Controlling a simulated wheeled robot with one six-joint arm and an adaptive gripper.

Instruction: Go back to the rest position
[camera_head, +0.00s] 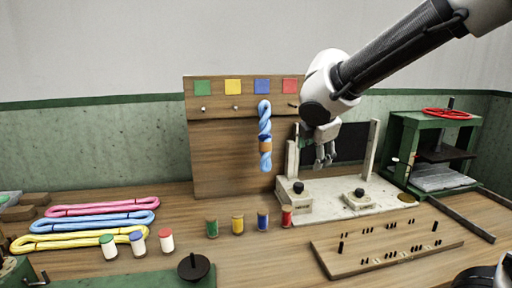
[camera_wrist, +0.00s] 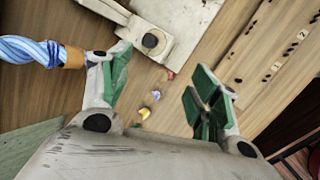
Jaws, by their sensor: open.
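My gripper (camera_head: 325,157) hangs from my raised arm in front of the pale stand, right of the wooden peg board (camera_head: 225,150). In the wrist view its green-padded fingers (camera_wrist: 160,92) are spread apart with nothing between them. A twisted blue skein (camera_head: 265,135) with an orange-brown band hangs on the board below the blue square. In the wrist view the skein (camera_wrist: 30,50) lies at the left, close to the left finger; I cannot tell whether they touch.
Pink, blue and yellow skeins (camera_head: 95,220) lie at the left. Several spools (camera_head: 237,224) stand on the table. The pale two-post stand (camera_head: 335,198), a pegged wooden board (camera_head: 385,250) and a green press (camera_head: 435,150) are at the right. Space above the table's left is clear.

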